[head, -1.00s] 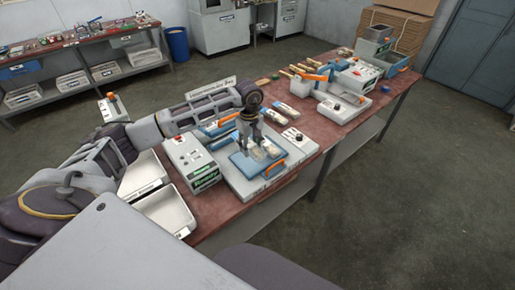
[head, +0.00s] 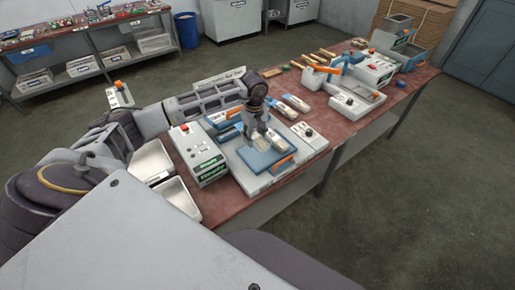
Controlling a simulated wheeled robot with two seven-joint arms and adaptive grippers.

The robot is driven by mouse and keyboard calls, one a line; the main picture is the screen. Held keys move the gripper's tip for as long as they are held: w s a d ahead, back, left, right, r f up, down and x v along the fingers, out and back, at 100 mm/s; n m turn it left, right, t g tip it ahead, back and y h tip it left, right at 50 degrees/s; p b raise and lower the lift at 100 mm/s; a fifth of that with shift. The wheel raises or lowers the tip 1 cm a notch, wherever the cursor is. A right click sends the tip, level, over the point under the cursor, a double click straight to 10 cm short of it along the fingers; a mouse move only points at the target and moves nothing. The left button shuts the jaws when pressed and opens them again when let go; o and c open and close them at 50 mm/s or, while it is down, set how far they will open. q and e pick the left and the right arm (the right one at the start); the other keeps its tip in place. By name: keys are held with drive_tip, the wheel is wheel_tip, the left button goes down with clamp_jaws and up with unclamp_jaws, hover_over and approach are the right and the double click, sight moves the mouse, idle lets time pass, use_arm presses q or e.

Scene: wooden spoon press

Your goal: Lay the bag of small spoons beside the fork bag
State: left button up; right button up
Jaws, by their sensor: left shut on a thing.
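My left gripper (head: 258,137) is shut on a small pale clear bag (head: 260,142). I take it for the bag of small spoons, though its contents are too small to make out. It hangs over the blue plate (head: 267,160) of the sealing press; I cannot tell if it touches the plate. Two slim bags with pale contents, a nearer one (head: 283,111) and a farther one (head: 297,103), lie side by side on the red-brown table behind the press. I cannot tell which holds forks. My right gripper is not in view.
A grey control box (head: 199,152) with a green label stands left of the press, and pale trays (head: 178,198) lie in front of it. A small white box with a dark knob (head: 310,133) is right of the press. Another machine (head: 352,80) stands farther along the table.

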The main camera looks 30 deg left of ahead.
sight(255, 153)
use_arm(q)
wheel_tip(255, 153, down, 3)
drive_tip(key=shift+f+p, duration=0.15)
drive_tip(key=shift+p, duration=0.15)
drive_tip(key=shift+f, duration=0.35)
drive_tip(key=shift+f, duration=0.15)
drive_tip(key=shift+f+p, duration=0.4)
drive_tip(key=shift+f, duration=1.35)
drive_tip(key=shift+f, duration=0.1)
